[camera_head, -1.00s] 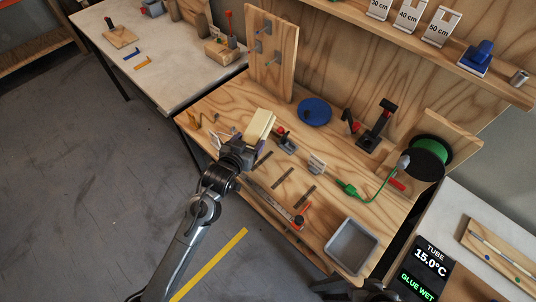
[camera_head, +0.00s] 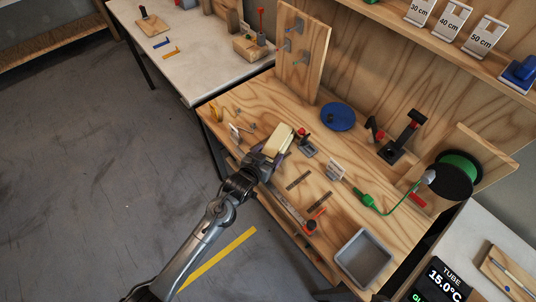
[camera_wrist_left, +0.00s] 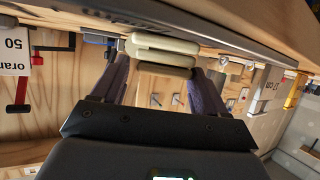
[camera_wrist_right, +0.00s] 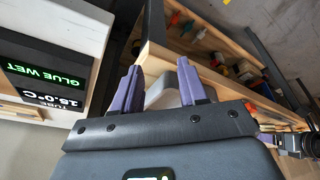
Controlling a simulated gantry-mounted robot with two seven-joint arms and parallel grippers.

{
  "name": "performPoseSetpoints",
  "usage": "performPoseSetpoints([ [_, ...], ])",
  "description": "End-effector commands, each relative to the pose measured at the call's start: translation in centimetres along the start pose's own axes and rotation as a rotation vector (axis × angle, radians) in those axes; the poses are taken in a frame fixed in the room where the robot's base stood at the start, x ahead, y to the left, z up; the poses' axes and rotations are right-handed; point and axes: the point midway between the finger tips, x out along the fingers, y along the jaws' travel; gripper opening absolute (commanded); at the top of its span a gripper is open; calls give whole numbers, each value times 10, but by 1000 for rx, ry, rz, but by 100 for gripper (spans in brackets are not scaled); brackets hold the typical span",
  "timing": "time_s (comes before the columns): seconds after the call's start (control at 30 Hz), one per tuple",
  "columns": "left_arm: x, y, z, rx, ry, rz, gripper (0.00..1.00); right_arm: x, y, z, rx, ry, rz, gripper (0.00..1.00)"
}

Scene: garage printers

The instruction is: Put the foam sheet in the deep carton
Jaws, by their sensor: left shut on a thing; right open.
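A cream foam block (camera_head: 278,140), which I take for the foam sheet, is gripped by my left gripper (camera_head: 267,158) above the near left part of the wooden bench. In the left wrist view the foam (camera_wrist_left: 163,45) sits between the purple fingers of that gripper (camera_wrist_left: 160,74), looking folded or layered. My right gripper (camera_wrist_right: 160,88) is open with nothing held, near a bench edge in the right wrist view; I cannot make it out in the head view. No deep carton can be surely told; a grey open bin (camera_head: 345,258) stands at the bench's near right corner.
The wooden bench (camera_head: 345,205) holds a blue disc (camera_head: 338,117), a red-and-black clamp stand (camera_head: 403,138), a green spool (camera_head: 458,172) with its cord, and small tools. An upright peg board (camera_head: 302,58) stands behind the foam. A white table (camera_head: 190,60) is at back left.

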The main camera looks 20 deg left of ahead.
Motion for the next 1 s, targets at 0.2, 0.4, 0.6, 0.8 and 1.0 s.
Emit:
performPoseSetpoints([
  [0.2, 1, 0, 2, 0, 0, 0, 78, 0, 0, 0, 2, 1, -1, 43],
  [0.4, 1, 0, 2, 0, 0, 0, 99, 0, -1, 0, 5, 1, -4, 43],
  [0.6, 1, 0, 2, 0, 0, 0, 99, 0, -2, -1, 9, 2, -7, 43],
  [0.8, -8, 0, 0, 0, -1, 0, 99, -3, -2, -2, 9, 2, -8, 43],
  [1.0, -40, 0, -1, -1, -1, -1, 99, -9, -2, -4, 8, 2, -7, 43],
])
